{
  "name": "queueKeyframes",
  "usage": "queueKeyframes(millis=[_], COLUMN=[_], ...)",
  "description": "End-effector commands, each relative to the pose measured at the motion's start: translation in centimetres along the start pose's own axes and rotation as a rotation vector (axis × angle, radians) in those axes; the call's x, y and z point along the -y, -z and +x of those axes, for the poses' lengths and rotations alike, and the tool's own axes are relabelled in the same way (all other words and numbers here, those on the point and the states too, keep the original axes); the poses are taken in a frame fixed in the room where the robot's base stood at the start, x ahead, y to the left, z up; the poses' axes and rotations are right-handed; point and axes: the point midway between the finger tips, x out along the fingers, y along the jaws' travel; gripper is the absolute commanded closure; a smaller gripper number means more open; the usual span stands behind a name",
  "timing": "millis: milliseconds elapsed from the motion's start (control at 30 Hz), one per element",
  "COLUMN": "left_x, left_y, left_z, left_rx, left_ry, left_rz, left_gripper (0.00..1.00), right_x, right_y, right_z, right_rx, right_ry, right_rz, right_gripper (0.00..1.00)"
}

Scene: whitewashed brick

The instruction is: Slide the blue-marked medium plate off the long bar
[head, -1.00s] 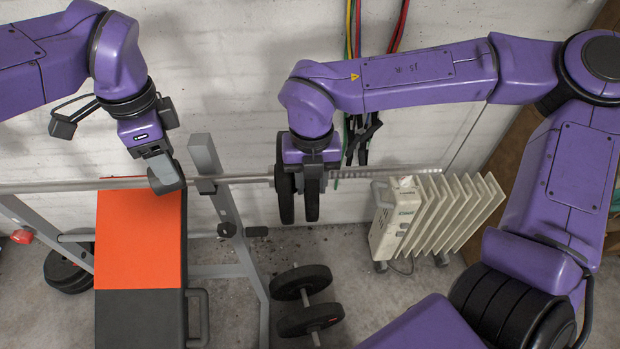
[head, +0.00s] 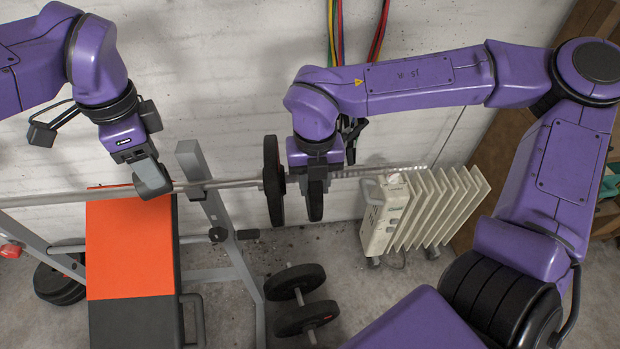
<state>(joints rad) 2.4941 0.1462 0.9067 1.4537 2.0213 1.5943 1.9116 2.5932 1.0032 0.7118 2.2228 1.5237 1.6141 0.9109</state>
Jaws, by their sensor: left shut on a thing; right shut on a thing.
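The long bar (head: 235,184) lies level across the rack of the bench. My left gripper (head: 153,180) is shut on the bar, left of the rack's near upright. Two dark plates are upright on the bar's right sleeve (head: 375,171). The inner, larger plate (head: 272,185) stands right of the upright. The outer, smaller plate (head: 316,203) is apart from it, with a gap between. My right gripper (head: 316,170) is shut on the top of this outer plate and hides part of it. No blue mark shows on either plate. The sleeve's outer end reaches over the heater.
A cream oil heater (head: 390,218) stands under the bar's right end. A dumbbell (head: 298,300) stands on the floor below the plates. The orange and black bench (head: 130,250) is at left, with dark plates (head: 58,285) beside it. Coloured bands hang on the brick wall.

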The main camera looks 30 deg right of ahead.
Motion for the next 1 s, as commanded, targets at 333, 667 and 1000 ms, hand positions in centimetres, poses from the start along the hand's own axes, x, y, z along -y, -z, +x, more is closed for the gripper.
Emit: queueKeyframes(millis=[333, 667, 1000], left_x=[0.1, 0.1, 0.1], left_y=[0.0, 0.0, 0.0], left_z=[-0.8, -0.9, -1.0], left_rx=[0.0, 0.0, 0.0], left_ry=[0.001, 0.001, 0.001], left_rz=[0.0, 0.0, 0.0], left_gripper=[0.9, 0.9, 0.9], right_x=[0.9, 1.2, 1.2], right_y=[-0.2, -0.2, -0.2], right_z=[-0.5, -0.3, -0.1], right_rx=[0.011, 0.011, 0.011], right_ry=[-0.006, -0.004, -0.005], right_rz=[0.0, -0.001, 0.0], right_gripper=[1.0, 1.0, 1.0])
